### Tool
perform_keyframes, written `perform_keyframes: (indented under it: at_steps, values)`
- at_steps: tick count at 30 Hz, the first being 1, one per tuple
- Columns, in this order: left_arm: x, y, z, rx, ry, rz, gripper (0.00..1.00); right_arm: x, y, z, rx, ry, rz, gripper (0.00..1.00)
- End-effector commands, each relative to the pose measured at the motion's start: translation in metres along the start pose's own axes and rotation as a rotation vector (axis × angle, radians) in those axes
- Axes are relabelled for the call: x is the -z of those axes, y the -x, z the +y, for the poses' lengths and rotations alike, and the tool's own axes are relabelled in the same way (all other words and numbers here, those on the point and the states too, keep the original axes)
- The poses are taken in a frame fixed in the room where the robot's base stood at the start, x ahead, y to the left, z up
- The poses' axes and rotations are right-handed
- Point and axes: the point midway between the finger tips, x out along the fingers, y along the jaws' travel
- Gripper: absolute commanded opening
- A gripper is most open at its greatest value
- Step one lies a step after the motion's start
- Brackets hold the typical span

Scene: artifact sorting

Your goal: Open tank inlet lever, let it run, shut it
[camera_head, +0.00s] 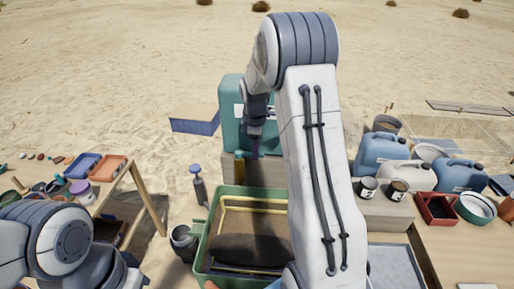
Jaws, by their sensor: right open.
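A teal tank (231,132) stands upright at the middle back, with a pale label partly hidden by my right arm. My right gripper (255,148) points down in front of the tank's lower right part. It is open, small and mostly dark in the picture. A brassy yellow fitting (239,164) shows just left of and below it; I cannot tell whether they touch. I cannot make out the inlet lever or its position. Below the tank is a green tray (204,252) with a yellow frame and a dark brown mass inside. My left gripper is not in view.
A wooden table (150,197) with blue and orange trays and bowls stands at left. Blue jugs (380,152), tins and a red box (436,208) crowd the right bench. Open sand lies behind.

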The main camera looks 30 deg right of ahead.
Motion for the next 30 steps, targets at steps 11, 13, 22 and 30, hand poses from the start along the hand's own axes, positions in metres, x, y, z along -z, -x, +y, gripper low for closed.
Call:
perform_keyframes:
  at_steps: [11, 13, 22, 30]
  values:
    - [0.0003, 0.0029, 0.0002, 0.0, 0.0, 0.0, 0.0, -0.0028, -0.0146, 0.0001, 0.0, -0.004, -0.001, 0.52]
    - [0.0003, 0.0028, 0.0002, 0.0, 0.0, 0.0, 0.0, -0.0028, -0.0145, 0.0001, 0.0, -0.004, 0.0, 0.52]
    - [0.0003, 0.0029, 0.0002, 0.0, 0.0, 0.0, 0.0, -0.0027, -0.0141, 0.0002, 0.0, -0.004, 0.0, 0.0]
    - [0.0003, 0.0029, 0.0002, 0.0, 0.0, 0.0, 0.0, -0.0026, -0.0139, 0.0003, 0.0, -0.004, 0.0, 0.0]
